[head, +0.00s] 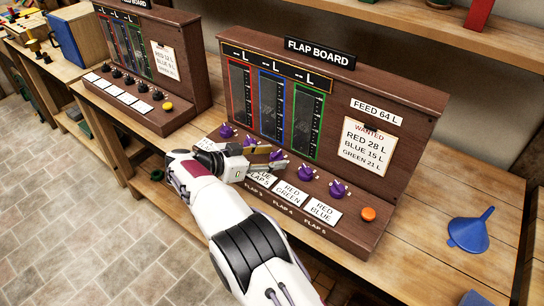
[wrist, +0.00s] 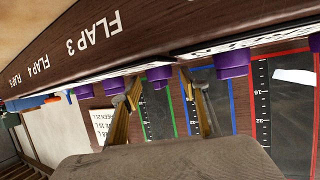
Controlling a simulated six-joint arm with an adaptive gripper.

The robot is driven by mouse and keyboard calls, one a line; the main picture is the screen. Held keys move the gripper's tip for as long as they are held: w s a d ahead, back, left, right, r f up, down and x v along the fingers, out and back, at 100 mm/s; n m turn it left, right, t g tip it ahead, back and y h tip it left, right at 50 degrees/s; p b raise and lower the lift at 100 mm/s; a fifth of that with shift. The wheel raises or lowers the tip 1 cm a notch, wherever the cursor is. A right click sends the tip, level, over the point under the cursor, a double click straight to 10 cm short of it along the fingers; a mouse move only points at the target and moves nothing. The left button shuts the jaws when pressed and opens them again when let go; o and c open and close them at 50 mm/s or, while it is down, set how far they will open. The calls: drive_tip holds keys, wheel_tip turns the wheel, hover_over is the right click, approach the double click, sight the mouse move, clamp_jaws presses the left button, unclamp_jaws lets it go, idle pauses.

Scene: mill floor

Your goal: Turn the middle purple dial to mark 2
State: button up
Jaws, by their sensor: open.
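The middle purple dial (head: 278,155) is third in a row of purple dials on the sloped front of the brown flap board (head: 410,120). My gripper (head: 276,158) is at this dial, coming from the left in the head view, and partly covers it. In the wrist view the middle dial (wrist: 160,77) sits between the two spread fingertips of my gripper (wrist: 160,82). The fingers are open, with a gap visible on both sides of the dial. The dial's marks and pointer cannot be read.
Neighbouring purple dials (head: 307,173) stand close on either side, with white flap cards (head: 289,193) below. An orange button (head: 368,214) is at the right end. A blue funnel (head: 470,230) lies on the bench to the right. Another board (head: 185,60) stands at left.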

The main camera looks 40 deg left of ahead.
drive_tip(key=v, duration=1.1)
drive_tip(key=shift+r, duration=0.1)
drive_tip(key=w+d+r, duration=0.3)
drive_tip(key=r, duration=0.2)
drive_tip(key=f+n+y, duration=0.1)
drive_tip(key=f, duration=0.1)
drive_tip(key=d+f+n+y, duration=0.1)
drive_tip(key=f+n+y, duration=0.1)
drive_tip(key=d+f+n+y, duration=0.1)
drive_tip(key=f, duration=0.1)
drive_tip(key=shift+w+d+f+n+t+y, duration=0.15)
drive_tip(key=shift+n+t+y, duration=0.25)
drive_tip(key=shift+a+f+y, duration=0.25)
drive_tip(key=shift+a+y, duration=0.05)
drive_tip(key=shift+a, duration=0.1)
